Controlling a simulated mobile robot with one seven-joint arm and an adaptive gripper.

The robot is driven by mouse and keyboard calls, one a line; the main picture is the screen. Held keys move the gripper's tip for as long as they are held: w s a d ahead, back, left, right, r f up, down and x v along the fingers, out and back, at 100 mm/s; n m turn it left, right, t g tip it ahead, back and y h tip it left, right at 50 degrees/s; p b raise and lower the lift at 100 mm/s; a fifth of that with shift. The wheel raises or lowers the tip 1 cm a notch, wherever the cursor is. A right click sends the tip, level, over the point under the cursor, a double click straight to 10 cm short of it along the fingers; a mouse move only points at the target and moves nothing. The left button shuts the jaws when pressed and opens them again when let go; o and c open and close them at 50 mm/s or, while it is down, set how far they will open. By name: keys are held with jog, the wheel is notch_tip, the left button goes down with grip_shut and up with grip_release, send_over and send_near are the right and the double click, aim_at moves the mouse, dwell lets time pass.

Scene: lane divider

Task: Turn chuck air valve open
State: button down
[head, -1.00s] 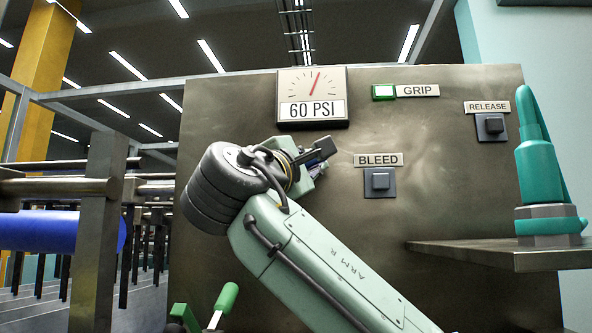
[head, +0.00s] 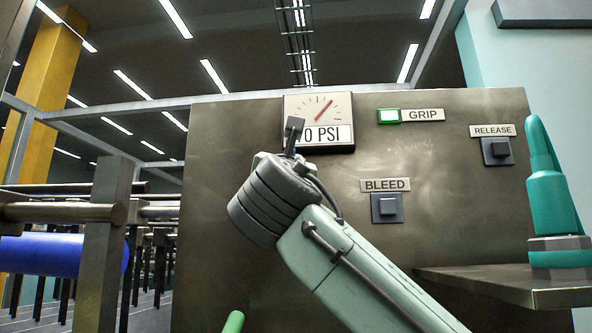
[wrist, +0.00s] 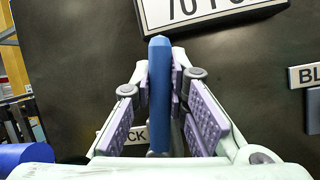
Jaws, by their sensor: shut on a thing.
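A blue bar (wrist: 160,95), looking like the chuck air valve's handle, runs upright between the fingers of my gripper (wrist: 166,85) in the wrist view. My gripper is shut on it. A label (wrist: 135,134) ending in "CK" is partly hidden behind the fingers. In the head view a dark bar (head: 294,128) stands nearly upright at the end of my arm, just in front of the gauge; my wrist hides most of the gripper and the valve body. The pressure gauge (head: 340,105) ends in "0 PSI" there, and the wrist view shows "70".
The metal panel carries a lit green GRIP lamp (head: 389,116), a BLEED button (head: 387,208) and a RELEASE button (head: 497,151). A shelf (head: 500,285) with a teal nozzle-shaped thing (head: 552,195) juts out at right. A rack with a blue roll (head: 60,255) stands at left.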

jog(key=shift+w+a+r+n+y, duration=0.1)
jog(key=shift+a+n+y, duration=0.35)
jog(key=shift+n, duration=0.5)
jog(key=shift+w+a+r+n+y, duration=0.1)
jog(key=shift+a+n+y, duration=0.15)
jog(key=shift+n+y, duration=0.5)
jog(key=shift+n, duration=0.3)
jog(key=c, duration=1.5)
grip_release()
jog(key=shift+a+f, duration=0.1)
jog(key=shift+c, duration=0.2)
jog(key=v, duration=1.2)
jog(key=shift+s+a, duration=0.1)
